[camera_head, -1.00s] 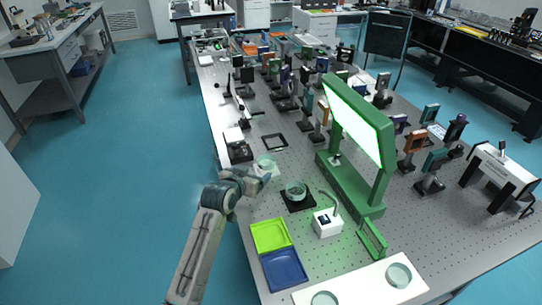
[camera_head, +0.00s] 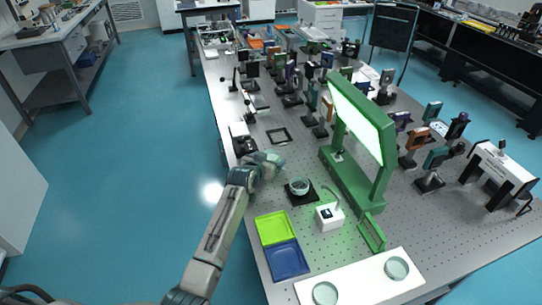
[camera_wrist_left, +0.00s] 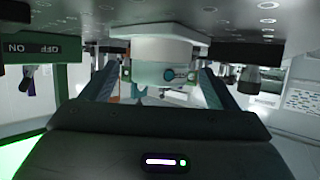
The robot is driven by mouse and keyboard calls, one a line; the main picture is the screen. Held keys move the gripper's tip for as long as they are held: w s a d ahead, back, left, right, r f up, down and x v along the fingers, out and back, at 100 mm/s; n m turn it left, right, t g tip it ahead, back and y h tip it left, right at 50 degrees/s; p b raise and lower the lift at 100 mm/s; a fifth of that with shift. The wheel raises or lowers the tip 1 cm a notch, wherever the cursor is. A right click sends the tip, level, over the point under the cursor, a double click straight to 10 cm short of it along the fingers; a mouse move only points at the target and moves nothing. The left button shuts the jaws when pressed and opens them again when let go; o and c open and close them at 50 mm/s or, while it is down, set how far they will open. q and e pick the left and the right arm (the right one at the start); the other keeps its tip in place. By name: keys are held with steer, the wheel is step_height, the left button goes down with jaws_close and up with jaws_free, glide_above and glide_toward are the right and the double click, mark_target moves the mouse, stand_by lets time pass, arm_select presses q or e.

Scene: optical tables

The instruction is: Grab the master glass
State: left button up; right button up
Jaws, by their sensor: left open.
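My left gripper (camera_head: 278,163) is open, low over the table, just behind and left of the dish in the head view. My right gripper is not in view.
A small white device (camera_head: 329,217) with a curved arm stands close to the dish. A green frame with a lit panel (camera_head: 357,122) rises behind it. Green (camera_head: 275,228) and blue (camera_head: 287,260) trays and a white slab (camera_head: 362,284) with two round glasses lie in front.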

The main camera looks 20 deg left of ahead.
arm_select(q)
steer(key=shift+s+r, duration=0.1)
steer(key=c, duration=1)
steer(key=shift+c, duration=0.8)
